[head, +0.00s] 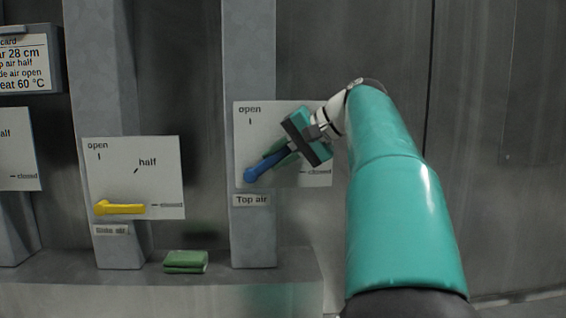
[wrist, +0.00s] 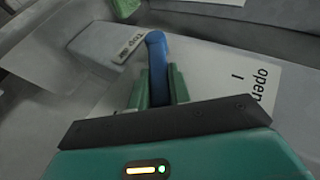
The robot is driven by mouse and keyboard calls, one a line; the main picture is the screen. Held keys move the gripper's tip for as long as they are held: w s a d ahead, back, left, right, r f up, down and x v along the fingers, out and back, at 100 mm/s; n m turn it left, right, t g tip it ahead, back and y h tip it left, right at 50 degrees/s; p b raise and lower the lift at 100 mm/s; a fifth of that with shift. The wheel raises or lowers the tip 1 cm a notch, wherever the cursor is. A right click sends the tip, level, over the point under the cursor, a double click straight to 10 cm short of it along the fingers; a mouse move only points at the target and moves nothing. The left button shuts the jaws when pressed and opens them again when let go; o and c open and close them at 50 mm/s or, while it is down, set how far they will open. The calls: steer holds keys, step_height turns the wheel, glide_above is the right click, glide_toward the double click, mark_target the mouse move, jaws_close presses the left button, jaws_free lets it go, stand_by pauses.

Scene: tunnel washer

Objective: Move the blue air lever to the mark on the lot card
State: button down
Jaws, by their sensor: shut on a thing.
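The blue lever (head: 262,167) is on the white plate (head: 246,122) above the "Top air" label (head: 252,200). It points up and right from its pivot, between the "open" and "closed" marks. My gripper (head: 291,145) is shut on the lever's outer part. In the wrist view the blue lever (wrist: 157,62) stands between the two green fingers (wrist: 160,88). The plate's half mark is hidden behind my gripper. The lot card (head: 26,62) at upper left is cut by the picture edge; it reads "air half", "air open" and 60 °C.
A yellow lever (head: 122,209) on the "Side air" plate (head: 160,180) lies level, towards "closed". A green folded cloth (head: 186,261) lies on the ledge (head: 215,285) below. Grey posts stand behind the plates. Another plate (head: 20,165) is cut off at the left.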

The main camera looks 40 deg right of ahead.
steer(key=shift+w+a+r+g+h, duration=0.15)
steer(key=shift+a+r+g+h, duration=0.1)
steer(key=shift+r+g+h, duration=0.2)
stand_by(0.3)
steer(key=c, duration=1.3)
jaws_free()
steer(key=shift+v, duration=6.85)
steer(key=shift+a, duration=0.1)
